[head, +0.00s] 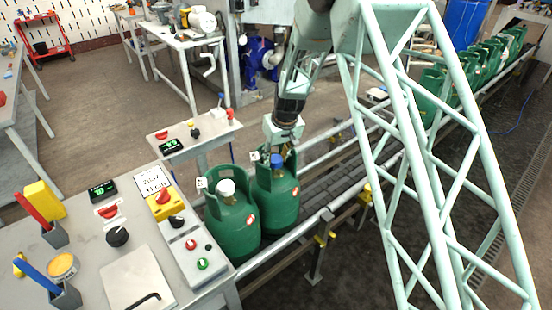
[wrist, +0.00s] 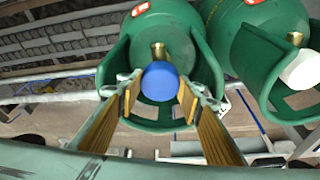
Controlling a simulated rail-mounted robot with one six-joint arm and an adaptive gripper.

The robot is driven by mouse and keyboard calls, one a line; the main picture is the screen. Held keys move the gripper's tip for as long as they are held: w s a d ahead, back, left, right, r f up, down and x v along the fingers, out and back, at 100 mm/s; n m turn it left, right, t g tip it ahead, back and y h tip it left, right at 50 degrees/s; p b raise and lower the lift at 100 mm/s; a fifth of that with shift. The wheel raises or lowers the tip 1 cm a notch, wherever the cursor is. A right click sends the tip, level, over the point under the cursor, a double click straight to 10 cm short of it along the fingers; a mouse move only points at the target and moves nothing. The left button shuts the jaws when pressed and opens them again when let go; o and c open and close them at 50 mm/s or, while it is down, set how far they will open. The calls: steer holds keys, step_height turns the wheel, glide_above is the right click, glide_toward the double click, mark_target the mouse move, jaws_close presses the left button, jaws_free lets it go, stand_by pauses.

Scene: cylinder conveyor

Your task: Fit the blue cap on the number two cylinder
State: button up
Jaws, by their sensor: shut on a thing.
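The blue cap (head: 277,160) is held between the fingertips of my gripper (head: 281,146). In the wrist view the round blue cap (wrist: 160,81) sits between the two yellow-padded fingers (wrist: 157,95). It is over the collar opening of a green cylinder (head: 276,205), close to that cylinder's brass valve (wrist: 158,50). I cannot tell whether the cap touches the valve's outlet. A second green cylinder (head: 232,226), to the left in the head view, carries a white cap (head: 226,187). The small number tags are too small to read.
Both cylinders stand upright, close together, on a roller conveyor (head: 343,163) with side rails. Several more green cylinders (head: 480,62) stand farther up the line. A control desk (head: 132,262) with knobs and displays is at the left. A pale green lattice frame crosses the right side.

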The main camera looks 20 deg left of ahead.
steer(key=shift+f, duration=0.1)
steer(key=o, duration=0.8)
steer(key=v, duration=1.2)
stand_by(0.9)
steer(key=shift+d, duration=0.1)
